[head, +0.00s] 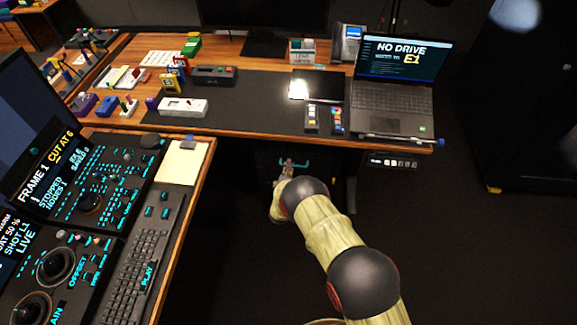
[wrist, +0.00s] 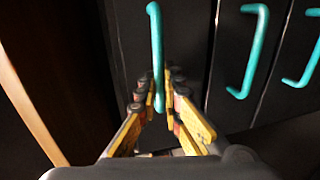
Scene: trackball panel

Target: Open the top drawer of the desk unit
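The desk unit's dark drawer fronts show side by side in the wrist view, each with a teal bar handle. The drawer front nearest the wooden edge, the top drawer (wrist: 185,30), carries the leftmost handle (wrist: 155,45). My gripper (wrist: 161,85) has its yellow and black fingers on either side of that handle, near its lower end, with almost no gap. In the head view my gripper (head: 289,175) is at the teal handle (head: 296,163) below the desk edge. The drawer fronts look level with each other. The finger pads' contact is partly hidden.
Two more teal handles (wrist: 255,50) (wrist: 309,62) lie to the right in the wrist view. A wooden desk (head: 395,140) overhangs the unit and carries a laptop (head: 395,100). A control console (head: 90,200) stands at the left. Dark floor (head: 470,260) is clear at the right.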

